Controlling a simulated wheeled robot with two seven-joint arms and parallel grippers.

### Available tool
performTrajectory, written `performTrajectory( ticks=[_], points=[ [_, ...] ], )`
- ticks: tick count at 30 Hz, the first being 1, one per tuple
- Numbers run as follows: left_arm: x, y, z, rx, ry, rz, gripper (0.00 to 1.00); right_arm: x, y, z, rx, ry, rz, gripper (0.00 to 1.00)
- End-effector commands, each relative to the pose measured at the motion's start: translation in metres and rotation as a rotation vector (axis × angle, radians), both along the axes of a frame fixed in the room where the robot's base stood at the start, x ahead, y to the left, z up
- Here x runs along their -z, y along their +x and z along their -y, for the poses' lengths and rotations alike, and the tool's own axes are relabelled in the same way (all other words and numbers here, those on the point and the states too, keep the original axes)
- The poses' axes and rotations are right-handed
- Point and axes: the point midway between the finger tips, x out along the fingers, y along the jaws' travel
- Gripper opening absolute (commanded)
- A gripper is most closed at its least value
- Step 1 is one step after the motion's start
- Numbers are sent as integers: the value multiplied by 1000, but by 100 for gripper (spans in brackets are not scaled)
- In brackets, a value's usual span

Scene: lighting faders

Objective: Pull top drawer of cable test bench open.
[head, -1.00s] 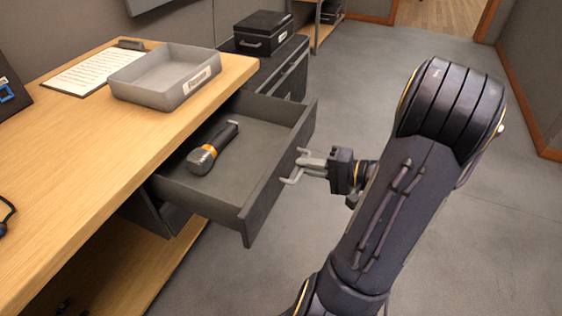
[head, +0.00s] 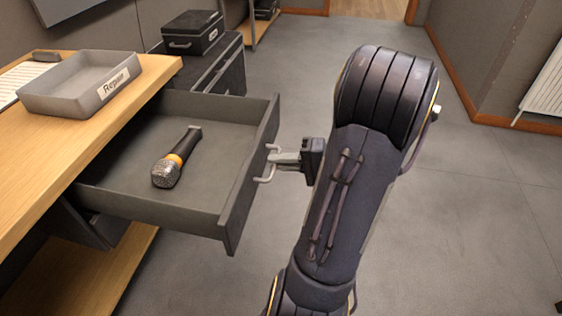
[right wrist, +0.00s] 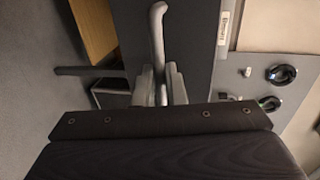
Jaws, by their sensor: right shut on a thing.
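The top drawer (head: 250,176) of the bench (head: 98,135) stands well out from under the wooden top. Inside it lies a microphone (head: 175,158) with an orange band. My right gripper (head: 275,160) is shut on the drawer handle (head: 266,178) at the drawer's front. In the right wrist view its two fingers (right wrist: 162,88) are closed around the grey bar of the handle (right wrist: 157,25). My left gripper is not in view.
A grey tray (head: 62,104) labelled "Repair" sits on the bench top. A black case (head: 192,32) stands on a dark cabinet (head: 225,65) behind the drawer. Grey floor (head: 450,200) is open to the right.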

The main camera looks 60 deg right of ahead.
Motion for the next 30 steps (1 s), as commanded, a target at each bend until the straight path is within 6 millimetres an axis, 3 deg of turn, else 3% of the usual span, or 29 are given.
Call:
performTrajectory(
  ticks=[2, 3, 8, 17, 30],
  points=[
    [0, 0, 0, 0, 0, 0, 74, 0, 0, 0, 1, -1, 0, 0],
    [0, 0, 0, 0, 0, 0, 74, 0, 0, 0, 1, -1, 0, 13],
    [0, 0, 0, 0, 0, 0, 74, 0, 0, 0, 1, -1, 0, 31],
    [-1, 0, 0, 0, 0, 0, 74, -1, -2, 2, 2, -1, 1, 31],
    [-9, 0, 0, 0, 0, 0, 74, -14, -61, 27, 4, -2, 0, 31]
  ],
)
